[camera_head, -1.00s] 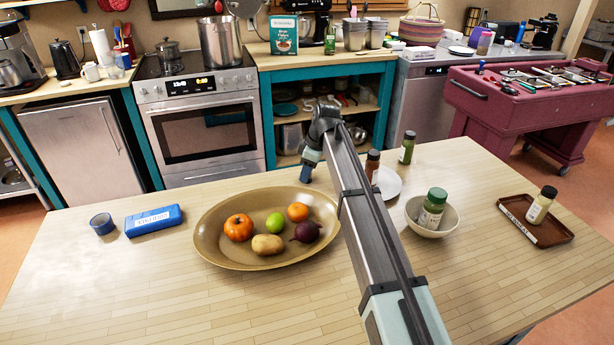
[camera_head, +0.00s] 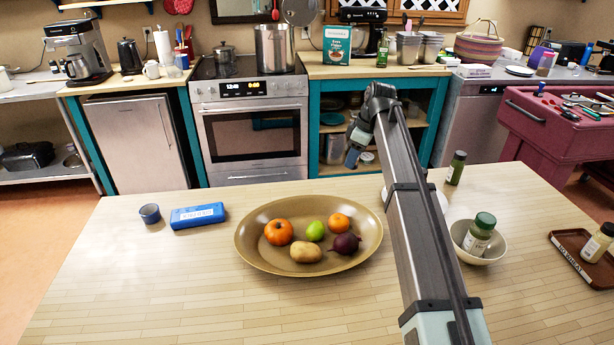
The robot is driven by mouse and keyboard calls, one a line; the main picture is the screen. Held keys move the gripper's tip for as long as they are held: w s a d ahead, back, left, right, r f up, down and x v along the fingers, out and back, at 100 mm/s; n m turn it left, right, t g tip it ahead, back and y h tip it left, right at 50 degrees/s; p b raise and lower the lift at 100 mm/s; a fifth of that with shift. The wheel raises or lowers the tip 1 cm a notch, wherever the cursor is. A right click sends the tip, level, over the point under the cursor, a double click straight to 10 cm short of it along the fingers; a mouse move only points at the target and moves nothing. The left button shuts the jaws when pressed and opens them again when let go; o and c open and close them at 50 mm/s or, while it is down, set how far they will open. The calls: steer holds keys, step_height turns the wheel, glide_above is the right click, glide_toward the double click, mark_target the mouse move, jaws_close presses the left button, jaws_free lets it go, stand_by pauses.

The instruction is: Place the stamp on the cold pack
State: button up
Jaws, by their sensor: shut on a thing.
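The cold pack (camera_head: 198,215) is a blue, flat, oblong block with a white label, lying at the left of the wooden table. My gripper (camera_head: 353,155) is raised near the table's far edge, right of the cold pack and apart from it, pointing down. It is shut on a small, dark blue thing that shows at its tip. This may be the stamp, but it is too small to make out. No other stamp can be recognised in view.
A blue round thing (camera_head: 150,213) stands just left of the cold pack. A large oval fruit dish (camera_head: 255,257) fills the middle. A bowl (camera_head: 492,252) with a jar, a green bottle (camera_head: 455,168) and a brown tray (camera_head: 567,261) are at the right. The front left is clear.

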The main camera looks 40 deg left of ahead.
steer(key=shift+s+a+r, duration=0.1)
steer(key=shift+r, duration=0.2)
steer(key=s+a+r+n, duration=0.1)
steer(key=s+a+n, duration=0.2)
steer(key=s+a, duration=1.3)
step_height(320, 180, up, 2)
steer(key=m, duration=0.5)
glide_above(194, 210)
steer(key=d, duration=0.1)
steer(key=shift+d+f, duration=0.1)
steer(key=shift+f, duration=4.8)
steer(key=shift+f, duration=0.15)
steer(key=o, duration=1.1)
steer(key=v, duration=1.2)
steer(key=shift+s, duration=0.25)
